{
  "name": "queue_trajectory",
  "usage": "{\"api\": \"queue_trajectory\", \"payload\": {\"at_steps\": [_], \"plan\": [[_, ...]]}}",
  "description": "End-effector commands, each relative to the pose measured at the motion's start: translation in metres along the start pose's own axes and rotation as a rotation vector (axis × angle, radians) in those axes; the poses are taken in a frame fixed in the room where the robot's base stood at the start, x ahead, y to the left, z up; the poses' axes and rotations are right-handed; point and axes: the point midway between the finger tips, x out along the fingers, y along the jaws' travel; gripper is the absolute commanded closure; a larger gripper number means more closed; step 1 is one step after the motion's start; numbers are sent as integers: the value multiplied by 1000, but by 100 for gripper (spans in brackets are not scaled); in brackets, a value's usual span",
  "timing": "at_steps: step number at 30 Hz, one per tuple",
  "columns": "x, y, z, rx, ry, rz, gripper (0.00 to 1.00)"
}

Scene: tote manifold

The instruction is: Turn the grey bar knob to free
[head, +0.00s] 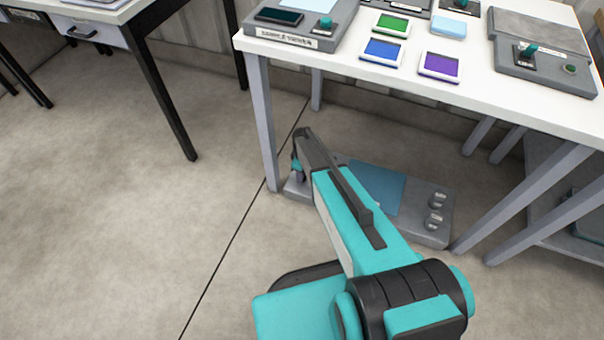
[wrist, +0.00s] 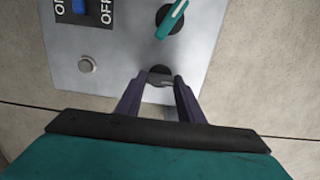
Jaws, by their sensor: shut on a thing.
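The grey bar knob (wrist: 161,73) sits near the edge of a light grey panel (wrist: 118,72) in the wrist view. My gripper (wrist: 159,80) has one dark finger on each side of the knob's bar and is shut on it. The bar lies roughly crosswise in the picture. No label for its positions is readable. In the head view the grey box (head: 425,233) with the panel lies on the floor under the white table, and my arm hides the knob there.
A teal bar knob (wrist: 172,18) is just beyond the grey one. A blue switch (wrist: 79,7) marked ON and OFF and a round button (wrist: 86,65) are to the left. The white table (head: 350,68) and its legs stand around the box. Open floor lies left.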

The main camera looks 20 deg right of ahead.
Motion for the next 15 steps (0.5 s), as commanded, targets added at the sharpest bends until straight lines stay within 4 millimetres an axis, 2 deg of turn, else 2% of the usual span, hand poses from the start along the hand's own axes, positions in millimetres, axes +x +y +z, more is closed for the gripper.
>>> {"api": "queue_trajectory", "payload": {"at_steps": [2, 3, 5, 15], "plan": [[0, 0, 0, -4, -1, 1, 88], [0, 0, 0, -4, -1, 1, 59], [0, 0, 0, -3, -1, 1, 49], [-1, 0, 0, -1, -1, 0, 47]]}}
